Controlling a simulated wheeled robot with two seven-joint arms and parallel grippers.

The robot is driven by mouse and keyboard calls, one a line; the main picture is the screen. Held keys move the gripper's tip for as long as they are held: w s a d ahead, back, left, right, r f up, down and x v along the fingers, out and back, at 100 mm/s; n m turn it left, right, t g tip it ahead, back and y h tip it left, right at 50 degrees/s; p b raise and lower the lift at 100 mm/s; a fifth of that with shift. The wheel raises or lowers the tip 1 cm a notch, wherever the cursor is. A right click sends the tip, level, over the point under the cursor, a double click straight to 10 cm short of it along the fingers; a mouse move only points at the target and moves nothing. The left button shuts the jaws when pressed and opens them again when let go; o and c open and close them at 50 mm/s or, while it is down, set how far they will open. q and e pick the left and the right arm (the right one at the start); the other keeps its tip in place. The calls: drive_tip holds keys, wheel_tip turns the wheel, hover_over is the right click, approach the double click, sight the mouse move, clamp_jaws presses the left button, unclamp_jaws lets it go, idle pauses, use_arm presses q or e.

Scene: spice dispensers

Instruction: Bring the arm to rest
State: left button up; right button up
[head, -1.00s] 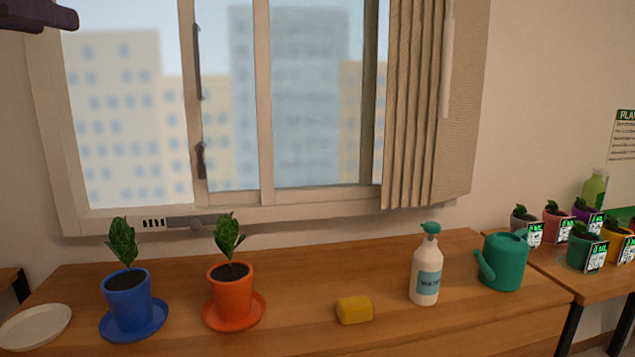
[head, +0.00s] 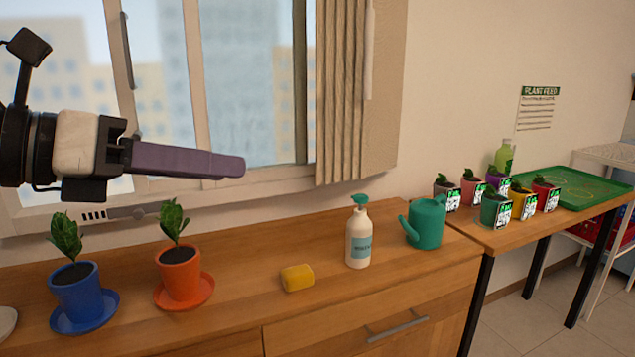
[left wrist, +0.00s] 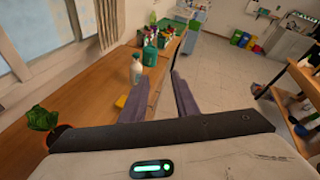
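My left gripper (head: 235,166) reaches in from the left in the head view, held in the air in front of the window above the dresser. Its purple fingers point right and overlap each other there. In the left wrist view the two fingers (left wrist: 162,80) stand apart with nothing between them, so it is open and empty. It touches none of the things on the dresser. My right gripper is not in view.
A side table at right holds several small pots and a green tray (head: 585,190).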

use_arm(q)
drive_tip(key=s+d+f+n+g+h+p, duration=0.2)
drive_tip(key=s+d+f+n+g+h, duration=0.15)
drive_tip(key=d+n+h, duration=0.4)
drive_tip(key=w+a+f+n+t+y+p, duration=0.1)
drive_tip(key=w+a+f+n+t+y, duration=0.2)
drive_tip(key=f+n, duration=0.45)
drive_tip(key=w+a+f+n+t+y+p, duration=0.1)
drive_tip(key=a+f+n+t+y, duration=0.2)
drive_tip(key=f+n+t+y, duration=0.35)
drive_tip(key=w+a+f+n+t+y+p, duration=0.1)
drive_tip(key=w+a+f+n+t+y, duration=0.15)
drive_tip(key=f+n, duration=0.65)
drive_tip(key=s+a+f+n+g+y+p, duration=0.1)
drive_tip(key=s+f+n+g+y, duration=0.15)
drive_tip(key=s+f, duration=0.4)
drive_tip(key=s+a+f+n+g+y, duration=0.1)
drive_tip(key=s+a+f+n+g, duration=0.2)
drive_tip(key=f, duration=0.7)
drive_tip(key=s+d+f+n+g, duration=0.3)
drive_tip(key=s+f+n, duration=0.1)
drive_tip(key=s+f, duration=0.6)
drive_tip(key=shift+s+f+g+p, duration=0.2)
drive_tip(key=shift+s+g+p, duration=0.15)
drive_tip(key=shift+s, duration=0.9)
